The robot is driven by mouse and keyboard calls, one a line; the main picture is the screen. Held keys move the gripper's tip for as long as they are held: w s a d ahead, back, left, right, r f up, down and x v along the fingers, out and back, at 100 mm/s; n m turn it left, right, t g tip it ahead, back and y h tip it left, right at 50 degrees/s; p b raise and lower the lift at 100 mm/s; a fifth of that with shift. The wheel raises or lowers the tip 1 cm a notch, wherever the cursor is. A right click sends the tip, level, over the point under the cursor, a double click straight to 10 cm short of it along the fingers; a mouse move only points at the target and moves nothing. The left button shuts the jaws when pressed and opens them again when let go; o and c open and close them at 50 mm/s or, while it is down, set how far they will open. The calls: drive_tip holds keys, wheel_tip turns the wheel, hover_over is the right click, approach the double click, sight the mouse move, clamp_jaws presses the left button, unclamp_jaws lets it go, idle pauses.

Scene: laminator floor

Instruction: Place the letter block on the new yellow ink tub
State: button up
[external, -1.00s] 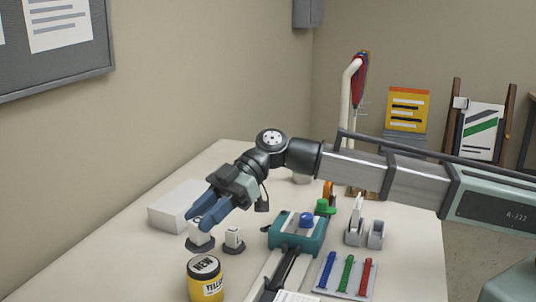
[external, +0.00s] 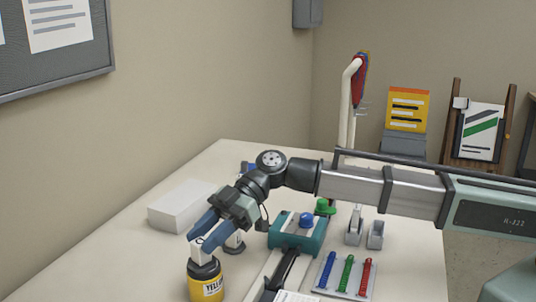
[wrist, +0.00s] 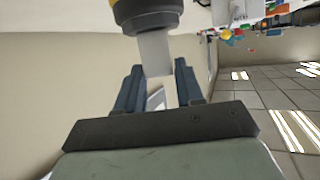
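The yellow ink tub (external: 206,287) with a dark lid stands near the front left of the table. It also shows upside down at the top of the wrist view (wrist: 145,12). My gripper (external: 199,241) is shut on the white letter block (external: 202,256) directly above the tub. In the wrist view the block (wrist: 155,52) sits between the two blue fingers, its far end at the dark lid. I cannot tell whether it rests on the lid or hangs just above it. The block's letter is not readable.
A second small block on a dark round base (external: 235,245) stands just behind the tub, partly covered by my gripper. A white box (external: 183,206) lies at the left. A teal device (external: 297,232) and a tray of coloured sticks (external: 345,274) are at the right.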

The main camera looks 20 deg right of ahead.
drive_tip(key=o, duration=0.3)
drive_tip(key=shift+o, duration=0.2)
drive_tip(key=shift+r, duration=0.15)
drive_tip(key=v, duration=1.2)
drive_tip(key=shift+r, duration=0.1)
